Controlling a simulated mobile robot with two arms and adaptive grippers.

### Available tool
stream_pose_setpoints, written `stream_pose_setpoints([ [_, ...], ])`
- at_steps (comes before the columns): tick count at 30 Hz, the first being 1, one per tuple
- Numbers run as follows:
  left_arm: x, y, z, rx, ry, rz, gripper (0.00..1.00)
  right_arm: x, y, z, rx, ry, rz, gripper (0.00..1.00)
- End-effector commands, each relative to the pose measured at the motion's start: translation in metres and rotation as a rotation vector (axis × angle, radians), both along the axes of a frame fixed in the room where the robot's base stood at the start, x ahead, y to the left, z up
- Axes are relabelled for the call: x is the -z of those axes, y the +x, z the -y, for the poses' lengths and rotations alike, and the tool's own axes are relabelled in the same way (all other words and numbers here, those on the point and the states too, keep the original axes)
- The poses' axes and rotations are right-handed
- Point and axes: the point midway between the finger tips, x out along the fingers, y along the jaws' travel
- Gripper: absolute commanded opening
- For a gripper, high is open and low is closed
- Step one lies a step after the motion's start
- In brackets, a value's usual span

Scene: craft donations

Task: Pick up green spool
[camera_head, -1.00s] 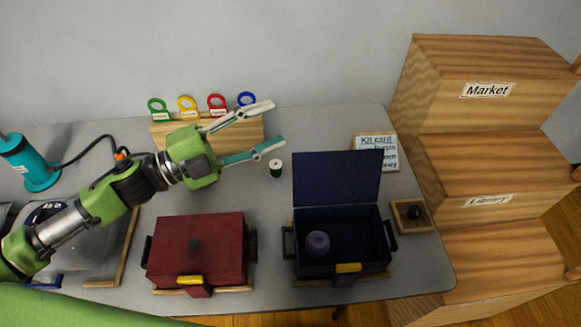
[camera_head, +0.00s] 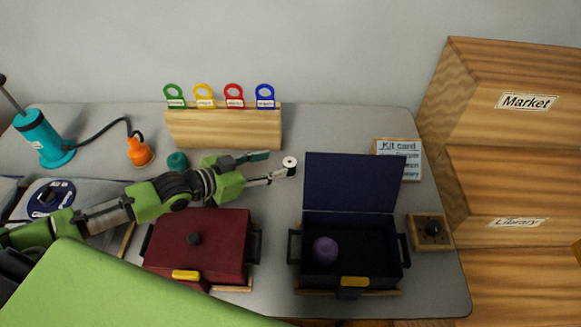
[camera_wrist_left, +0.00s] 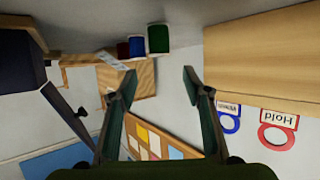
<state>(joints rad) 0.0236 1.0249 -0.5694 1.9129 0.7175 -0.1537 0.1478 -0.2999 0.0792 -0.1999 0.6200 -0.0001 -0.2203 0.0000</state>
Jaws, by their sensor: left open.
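The green spool (camera_head: 290,162) shows in the head view mainly as a small white round top with a dark hole. Its green side is mostly hidden. My left gripper (camera_head: 279,164) is open and empty, its fingertips pointing right at the spool. The lower finger's tip overlaps the spool's near side in the picture; I cannot tell whether they touch. In the left wrist view, which is upside down, the open fingers (camera_wrist_left: 159,79) frame a green cylinder (camera_wrist_left: 158,38) near the top. My right gripper is not in view.
A wooden rack (camera_head: 224,130) with coloured ring tags stands behind my gripper. A closed red box (camera_head: 222,230) lies in front of it. An open navy box (camera_head: 355,180) holding a purple ball (camera_head: 325,250) is to the right. A kit card (camera_head: 398,158) stands behind.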

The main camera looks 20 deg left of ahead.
Motion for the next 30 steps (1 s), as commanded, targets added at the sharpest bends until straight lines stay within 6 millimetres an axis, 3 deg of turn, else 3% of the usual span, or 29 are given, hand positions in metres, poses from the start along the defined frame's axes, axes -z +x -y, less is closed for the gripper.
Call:
stream_pose_setpoints([
  [3,0.021,0.001,0.0,-0.001,0.0,0.002,0.45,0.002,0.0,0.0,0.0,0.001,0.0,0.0],
  [13,0.026,0.021,0.013,0.001,-0.001,0.005,0.45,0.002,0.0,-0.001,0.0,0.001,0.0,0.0],
  [22,0.042,0.054,0.035,0.0,0.0,0.006,0.45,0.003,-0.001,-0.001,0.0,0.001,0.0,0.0],
  [30,0.045,0.059,0.038,0.001,0.001,0.004,0.45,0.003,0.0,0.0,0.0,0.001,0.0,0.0],
])
